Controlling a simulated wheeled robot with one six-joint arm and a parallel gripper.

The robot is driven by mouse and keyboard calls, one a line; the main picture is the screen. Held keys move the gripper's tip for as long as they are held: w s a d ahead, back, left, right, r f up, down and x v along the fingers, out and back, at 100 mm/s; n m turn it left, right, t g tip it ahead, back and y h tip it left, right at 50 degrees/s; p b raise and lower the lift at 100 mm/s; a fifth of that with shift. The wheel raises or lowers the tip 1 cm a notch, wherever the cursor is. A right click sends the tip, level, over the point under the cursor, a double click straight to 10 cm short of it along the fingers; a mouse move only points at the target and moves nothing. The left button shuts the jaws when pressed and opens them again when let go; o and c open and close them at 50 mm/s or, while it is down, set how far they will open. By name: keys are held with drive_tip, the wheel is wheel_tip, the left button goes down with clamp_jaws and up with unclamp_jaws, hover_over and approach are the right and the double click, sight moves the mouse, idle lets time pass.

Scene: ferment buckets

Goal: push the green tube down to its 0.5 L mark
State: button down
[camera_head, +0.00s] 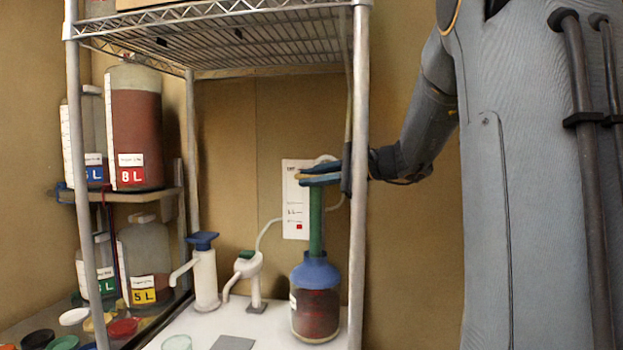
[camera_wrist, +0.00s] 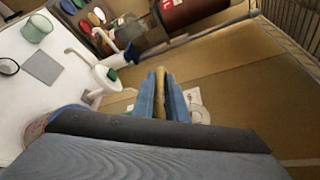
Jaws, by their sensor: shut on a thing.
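The green tube (camera_head: 317,222) stands upright in the blue collar (camera_head: 316,270) of a clear jar (camera_head: 316,318) holding dark red liquid. A long part of the tube shows above the collar. My gripper (camera_head: 318,178) is level at the tube's top end, its blue fingers shut on a tan bar (camera_wrist: 160,95). In the wrist view my gripper (camera_wrist: 162,82) has this bar between its fingers. I cannot tell whether the bar belongs to the tube. No 0.5 L mark is readable on the tube. The wrist view does not clearly show the tube.
A rack post (camera_head: 359,200) stands just right of the jar, close to my forearm. A wire shelf (camera_head: 230,40) hangs above. Two white pumps (camera_head: 205,275) (camera_head: 247,272) stand left of the jar. A white card (camera_head: 296,200) is on the wall behind.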

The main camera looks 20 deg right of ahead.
wheel_tip(320, 180, down, 17)
drive_tip(key=b, duration=1.4)
drive_tip(key=c, duration=1.8)
unclamp_jaws()
drive_tip(key=shift+s, duration=0.1)
drive_tip(key=b+v, duration=0.1)
drive_tip(key=v, duration=0.6)
drive_tip(key=shift+s+d, duration=0.2)
drive_tip(key=shift+s, duration=0.1)
